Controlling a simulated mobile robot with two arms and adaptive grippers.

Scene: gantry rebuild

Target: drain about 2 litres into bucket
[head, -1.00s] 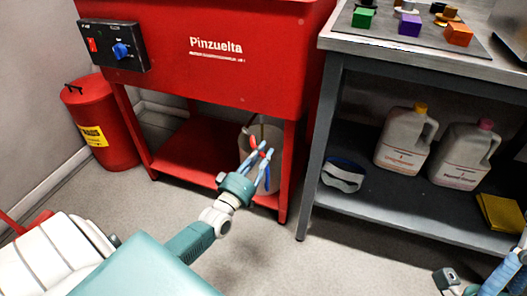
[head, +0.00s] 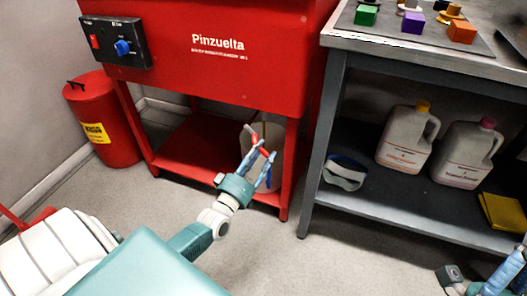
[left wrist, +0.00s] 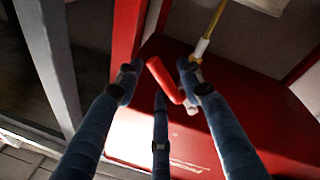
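The red Pinzuelta washer (head: 215,70) has a whitish container (head: 277,135), likely the bucket, on its lower shelf, partly hidden behind my left gripper. My left gripper (head: 262,160) is in front of the container, under the red tank. In the left wrist view its blue fingers (left wrist: 158,85) are spread apart. A red handle (left wrist: 160,78) shows between the fingertips; I cannot tell whether they touch it. A yellow tube with a white end (left wrist: 203,46) is just beyond it. My right gripper (head: 450,276) is at the lower right edge, only partly in view.
A grey bench (head: 338,130) stands to the right, with jugs (head: 405,135), a white-and-blue item (head: 345,172) and a yellow cloth (head: 502,212) on its lower shelf. A red can (head: 103,120) stands at left. A control box (head: 115,43) is on the tank. Floor in front is clear.

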